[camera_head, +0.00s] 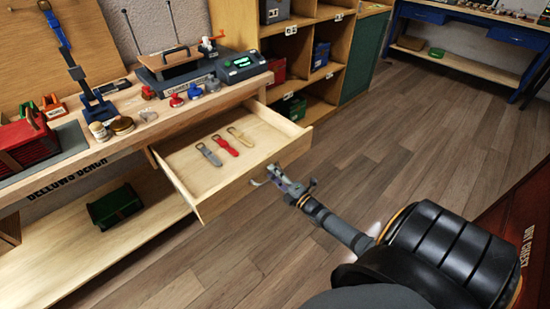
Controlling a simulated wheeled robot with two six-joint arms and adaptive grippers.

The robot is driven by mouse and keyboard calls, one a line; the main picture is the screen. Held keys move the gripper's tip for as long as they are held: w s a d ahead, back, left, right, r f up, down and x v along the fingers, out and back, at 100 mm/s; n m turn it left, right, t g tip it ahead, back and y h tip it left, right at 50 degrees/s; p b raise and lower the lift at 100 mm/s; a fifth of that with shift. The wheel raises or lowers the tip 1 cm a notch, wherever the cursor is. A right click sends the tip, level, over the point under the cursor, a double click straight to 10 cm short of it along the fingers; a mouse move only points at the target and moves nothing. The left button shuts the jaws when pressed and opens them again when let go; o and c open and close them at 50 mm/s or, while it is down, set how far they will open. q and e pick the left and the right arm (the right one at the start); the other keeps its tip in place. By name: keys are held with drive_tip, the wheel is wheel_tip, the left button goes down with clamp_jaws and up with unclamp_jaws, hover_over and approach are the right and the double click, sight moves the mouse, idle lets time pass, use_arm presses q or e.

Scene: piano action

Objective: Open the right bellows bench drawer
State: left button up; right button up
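The right bellows bench drawer (188,191) is pulled well out of the bench (150,127), in the middle left of the head view. Its wooden front faces my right arm. Inside lie a grey, a red and a tan strap with buckles. My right gripper (264,176) is at the middle of the drawer front, by its outer face. Its fingertips look spread, but whether they hold a handle is unclear; no handle can be made out. My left gripper is not in view.
A green box (115,206) stands on the bench's lower shelf. A console (241,66) and small coloured pieces sit on the benchtop. Wooden cubbies (343,51) stand behind the drawer. A dark red chest (520,235) is at the right edge. The floor between is clear.

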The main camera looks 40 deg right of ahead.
drive_tip(key=s+f, duration=0.1)
drive_tip(key=s, duration=1.1)
drive_tip(key=shift+d, duration=0.45)
drive_tip(key=s+d+f+m+g+h, duration=0.1)
drive_tip(key=s+f+m+g, duration=0.15)
drive_tip(key=f, duration=0.45)
drive_tip(key=s+f+m+g+h, duration=0.1)
drive_tip(key=f+m+g, duration=0.15)
drive_tip(key=f, duration=0.45)
drive_tip(key=s+a+f+m+g+h, duration=0.1)
drive_tip(key=s+a+f+m+g, duration=0.3)
drive_tip(key=s+f, duration=0.5)
drive_tip(key=s+a+f+m+g, duration=0.2)
drive_tip(key=s+f+m+g, duration=0.3)
drive_tip(key=f, duration=0.5)
drive_tip(key=s+a+f+m+g, duration=0.4)
drive_tip(key=s+a, duration=0.3)
drive_tip(key=s, duration=0.4)
wheel_tip(320, 180, up, 12)
drive_tip(key=s+p, duration=0.2)
drive_tip(key=p, duration=1.2)
drive_tip(key=shift+s+r+y, duration=0.15)
drive_tip(key=shift+s+y, duration=0.1)
drive_tip(key=shift+y, duration=0.15)
